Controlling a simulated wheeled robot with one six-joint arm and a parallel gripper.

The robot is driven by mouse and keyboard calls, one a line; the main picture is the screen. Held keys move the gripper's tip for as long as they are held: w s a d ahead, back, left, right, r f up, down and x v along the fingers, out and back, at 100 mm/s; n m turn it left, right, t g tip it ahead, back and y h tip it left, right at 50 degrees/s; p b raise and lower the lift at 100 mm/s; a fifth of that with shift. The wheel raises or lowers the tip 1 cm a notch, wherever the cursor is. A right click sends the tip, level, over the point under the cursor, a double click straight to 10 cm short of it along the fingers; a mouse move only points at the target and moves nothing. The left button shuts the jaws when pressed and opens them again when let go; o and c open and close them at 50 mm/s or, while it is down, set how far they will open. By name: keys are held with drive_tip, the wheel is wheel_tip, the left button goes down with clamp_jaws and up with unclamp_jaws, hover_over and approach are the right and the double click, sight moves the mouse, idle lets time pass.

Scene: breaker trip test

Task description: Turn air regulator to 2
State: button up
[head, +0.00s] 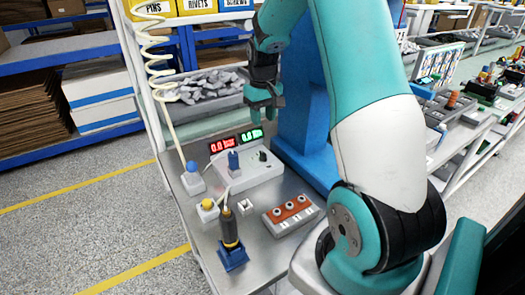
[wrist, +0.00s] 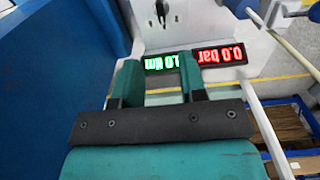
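A white control box (head: 250,167) stands on the metal bench, with a black knob (head: 263,155) and a blue upright part (head: 233,160) on it. Behind it, a red display (head: 221,145) reads 0.0 bar and a green display (head: 251,135) stands beside it. A blue round knob (head: 191,166) on a small white block is at the bench's left edge, near the coiled hose. I cannot tell for certain which knob is the air regulator. My gripper (head: 264,112) is open and empty, above and behind the box. The wrist view shows its fingers (wrist: 158,72) apart and the black knob (wrist: 163,13).
A yellow button (head: 207,204), a dark tool in a blue stand (head: 232,257) and a tray with orange top (head: 291,214) are on the bench. A blue column (head: 304,110) rises right of the box. A bin of grey parts (head: 208,86) is behind.

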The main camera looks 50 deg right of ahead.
sight(263, 153)
wheel_tip(263, 153, down, 13)
drive_tip(key=shift+a+f+p, duration=0.1)
drive_tip(key=shift+p, duration=0.75)
clamp_jaws()
